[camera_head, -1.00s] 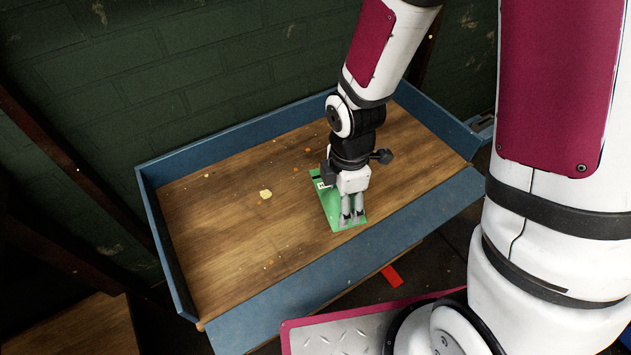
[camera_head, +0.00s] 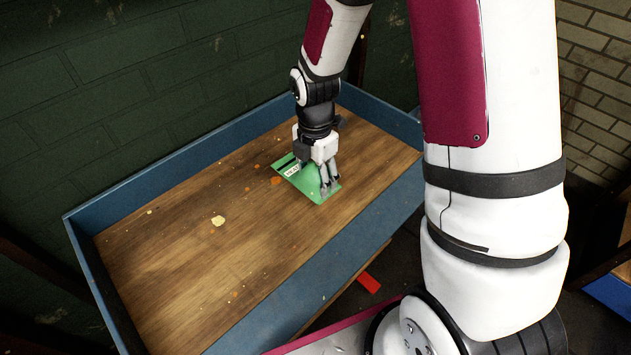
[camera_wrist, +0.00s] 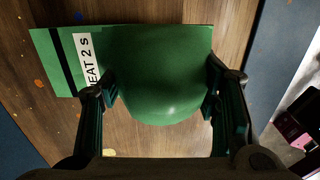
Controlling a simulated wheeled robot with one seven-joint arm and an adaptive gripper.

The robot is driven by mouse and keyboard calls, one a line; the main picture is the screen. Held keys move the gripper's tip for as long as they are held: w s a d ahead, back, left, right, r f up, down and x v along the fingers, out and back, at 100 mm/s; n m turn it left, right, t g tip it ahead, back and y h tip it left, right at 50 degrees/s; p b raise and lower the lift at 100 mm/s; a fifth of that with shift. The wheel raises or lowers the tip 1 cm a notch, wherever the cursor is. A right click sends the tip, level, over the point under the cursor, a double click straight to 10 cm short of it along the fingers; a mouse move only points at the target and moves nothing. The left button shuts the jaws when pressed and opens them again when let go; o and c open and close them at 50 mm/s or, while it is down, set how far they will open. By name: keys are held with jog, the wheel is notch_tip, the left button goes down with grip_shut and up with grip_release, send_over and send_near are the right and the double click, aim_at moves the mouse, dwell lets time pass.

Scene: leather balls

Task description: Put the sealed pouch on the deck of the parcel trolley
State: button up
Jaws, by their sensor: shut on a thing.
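The sealed pouch (camera_head: 303,178) is green and flat, with a dark stripe and a white label, over the wooden top of the blue-walled bench. My gripper (camera_head: 328,188) points down and is shut on its right part. In the wrist view the pouch (camera_wrist: 165,60) bulges between the two fingers of my gripper (camera_wrist: 160,88); its label, partly covered by the left finger, reads "EAT 2 S". I cannot tell whether the pouch touches the wood. I cannot make out the parcel trolley for certain.
The bench has raised blue walls (camera_head: 330,250); its wooden top (camera_head: 180,270) is clear apart from small yellow and orange flecks. A red patch (camera_head: 369,283) lies on the floor by the front wall. A blue-edged thing (camera_head: 608,297) shows at the right edge. A brick wall stands behind.

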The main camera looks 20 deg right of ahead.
jog(key=shift+w+d+f, duration=0.1)
jog(key=shift+w+d, duration=0.35)
jog(key=shift+w, duration=0.35)
jog(key=shift+f, duration=0.15)
jog(key=shift+f+b, duration=0.65)
jog(key=shift+f, duration=0.95)
jog(key=shift+f, duration=0.2)
jog(key=o, duration=1.5)
jog(key=shift+r, duration=0.1)
